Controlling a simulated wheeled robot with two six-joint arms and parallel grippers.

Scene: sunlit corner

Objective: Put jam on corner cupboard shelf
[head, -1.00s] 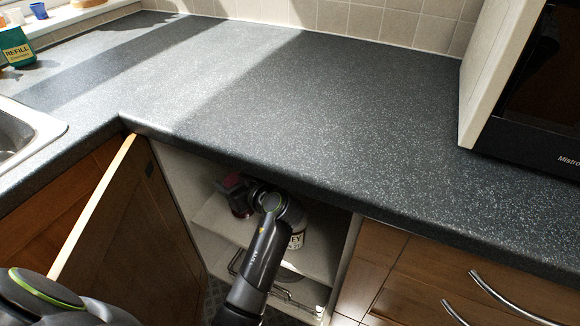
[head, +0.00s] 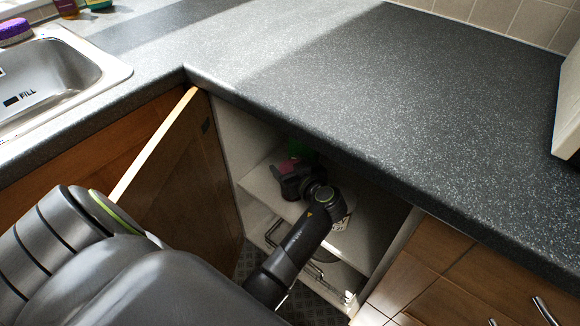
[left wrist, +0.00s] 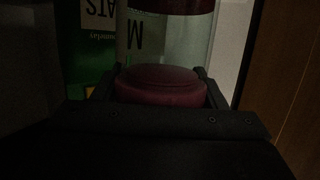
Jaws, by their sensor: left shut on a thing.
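My left gripper (head: 289,176) reaches into the open corner cupboard, over its pale shelf (head: 262,191). It is shut on the jam (left wrist: 160,92), whose round dark-red end sits between the two fingers in the left wrist view. The jam also shows as a small dark-red patch in the head view (head: 287,165), mostly hidden by the gripper. The wrist view is dim, and I cannot tell whether the jam rests on the shelf. Clear glass and a second red part show beyond the fingers. My right gripper is not in view.
A green box (left wrist: 90,50) with upside-down lettering stands close by; its green shows in the head view (head: 298,149). A labelled jar (head: 341,222) is partly hidden behind my arm. The wooden door (head: 175,165) is open on the left. The worktop (head: 370,90) overhangs the cupboard.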

